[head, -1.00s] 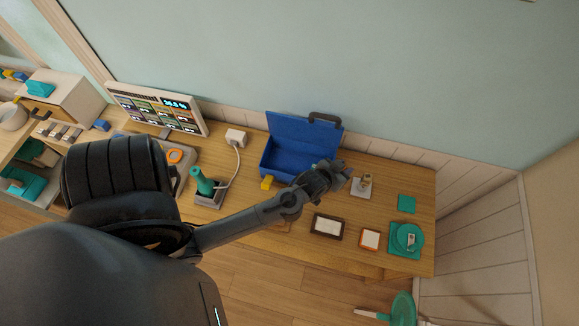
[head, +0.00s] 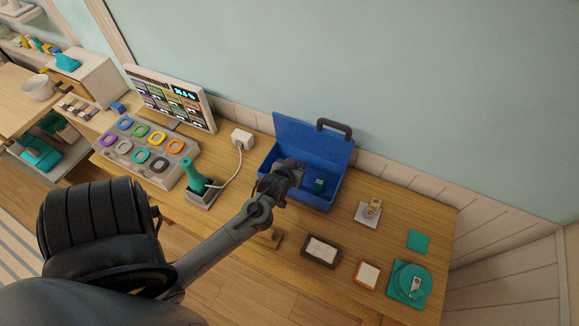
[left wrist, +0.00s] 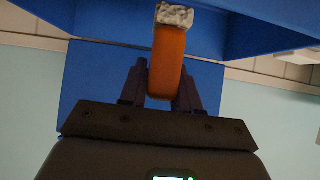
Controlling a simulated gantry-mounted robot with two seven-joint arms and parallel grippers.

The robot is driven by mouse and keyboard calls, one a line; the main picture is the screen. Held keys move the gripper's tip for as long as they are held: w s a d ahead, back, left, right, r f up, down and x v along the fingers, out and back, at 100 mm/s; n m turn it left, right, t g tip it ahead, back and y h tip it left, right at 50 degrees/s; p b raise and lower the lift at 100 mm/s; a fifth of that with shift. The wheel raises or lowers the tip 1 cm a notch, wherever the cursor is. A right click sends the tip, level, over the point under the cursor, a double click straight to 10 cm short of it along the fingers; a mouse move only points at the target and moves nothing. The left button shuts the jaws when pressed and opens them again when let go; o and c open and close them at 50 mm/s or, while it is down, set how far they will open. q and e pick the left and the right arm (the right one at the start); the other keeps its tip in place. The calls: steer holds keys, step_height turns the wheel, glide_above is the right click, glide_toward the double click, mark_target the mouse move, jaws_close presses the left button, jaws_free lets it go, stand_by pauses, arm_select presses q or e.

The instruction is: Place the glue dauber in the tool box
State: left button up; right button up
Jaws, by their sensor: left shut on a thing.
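The blue tool box (head: 325,149) stands open at the back of the desk, its lid raised against the wall. My left gripper (head: 291,167) is over the left part of the box in the head view. In the left wrist view, my left gripper (left wrist: 161,88) is shut on the glue dauber (left wrist: 168,60), which has an orange handle and a rough whitish-grey tip. Blue box walls show around it. The dauber is hidden behind the gripper in the head view. I cannot tell whether it touches the box floor.
A small dark teal object (head: 319,186) lies inside the box. Left of the box are a teal-handled tool in a stand (head: 195,178), a white corded block (head: 242,138) and a monitor (head: 172,97).

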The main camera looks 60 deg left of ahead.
arm_select(q)
steer(key=a+f, duration=0.6)
steer(key=f, duration=0.1)
steer(key=shift+f, duration=0.1)
steer(key=shift+a+f, duration=0.1)
steer(key=shift+f, duration=0.15)
steer(key=shift+f, duration=0.2)
steer(key=o, duration=1.1)
steer(key=shift+c, duration=0.2)
steer(key=shift+r, duration=0.1)
